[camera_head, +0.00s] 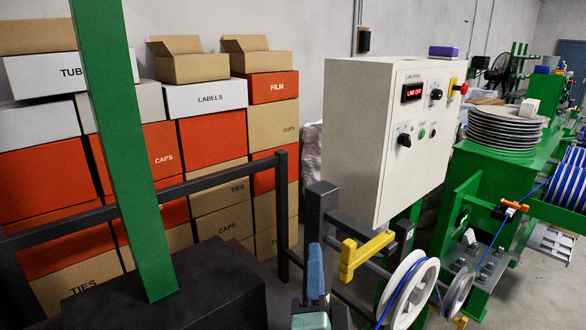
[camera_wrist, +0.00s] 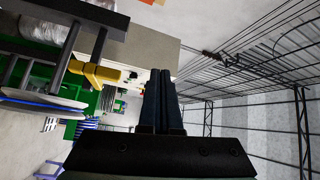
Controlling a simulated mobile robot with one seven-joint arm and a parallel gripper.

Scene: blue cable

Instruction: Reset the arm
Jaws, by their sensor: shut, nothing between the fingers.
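My gripper (camera_wrist: 161,72) shows in the wrist view with its two dark fingers side by side, closed together with nothing between them. It points into open space, with the control cabinet (camera_wrist: 145,55) and a yellow bracket (camera_wrist: 105,74) beyond it to the left. The fingers look apart from everything around them. The blue cable (camera_head: 398,292) runs over a white reel (camera_head: 412,285) at the lower right of the head view and on up to the green machine.
The control cabinet (camera_head: 385,140) with a red stop button stands right of centre. A dark rail frame (camera_head: 285,200) and a green post (camera_head: 122,150) stand before stacked boxes (camera_head: 210,140) on the left.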

